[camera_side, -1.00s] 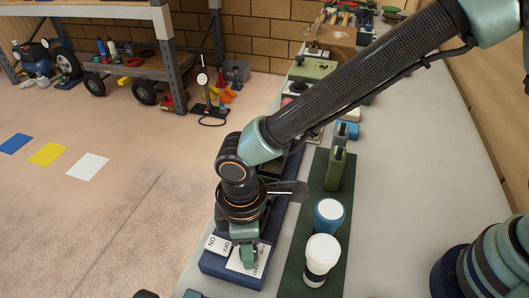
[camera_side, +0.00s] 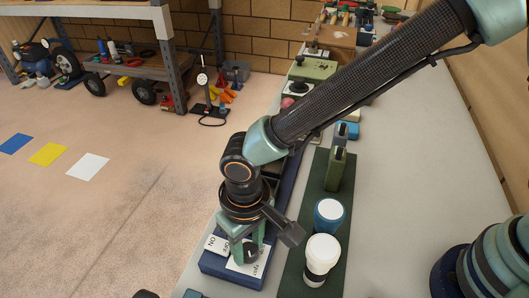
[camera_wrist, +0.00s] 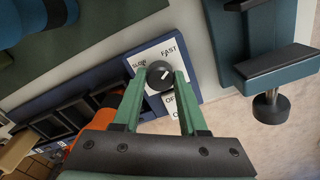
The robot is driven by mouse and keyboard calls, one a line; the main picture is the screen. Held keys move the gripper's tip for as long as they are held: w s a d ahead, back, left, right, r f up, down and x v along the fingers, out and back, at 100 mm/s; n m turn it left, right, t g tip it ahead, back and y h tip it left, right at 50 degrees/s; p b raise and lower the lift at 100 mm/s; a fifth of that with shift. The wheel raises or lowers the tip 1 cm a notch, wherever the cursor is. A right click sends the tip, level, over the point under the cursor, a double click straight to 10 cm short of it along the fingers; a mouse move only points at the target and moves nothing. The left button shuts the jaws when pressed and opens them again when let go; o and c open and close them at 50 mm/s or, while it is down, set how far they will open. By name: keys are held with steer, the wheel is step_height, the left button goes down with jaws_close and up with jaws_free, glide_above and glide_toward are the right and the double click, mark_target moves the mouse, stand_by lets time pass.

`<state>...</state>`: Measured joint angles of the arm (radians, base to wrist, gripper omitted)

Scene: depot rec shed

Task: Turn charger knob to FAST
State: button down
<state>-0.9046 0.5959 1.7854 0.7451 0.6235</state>
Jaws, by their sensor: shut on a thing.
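My gripper (camera_wrist: 162,78) is shut on the knob, with one green finger on each side. In the side view my gripper (camera_side: 250,252) points down at the white plate (camera_side: 236,268) on the blue charger (camera_side: 216,268). The knob shows dark between the fingers.
A dark green mat (camera_side: 297,262) right of the charger holds a white-lidded cup (camera_side: 321,250), a blue white-topped container (camera_side: 328,216) and a green object (camera_side: 335,170). Teal coils (camera_side: 495,258) lie at the right. The grey bench between is clear.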

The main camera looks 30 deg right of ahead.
steer(key=m, duration=0.6)
steer(key=shift+w+d+r+m, duration=0.1)
steer(key=shift+w+m, duration=0.05)
steer(key=shift+m, duration=0.15)
stand_by(0.5)
steer(key=shift+c, duration=2.2)
jaws_free()
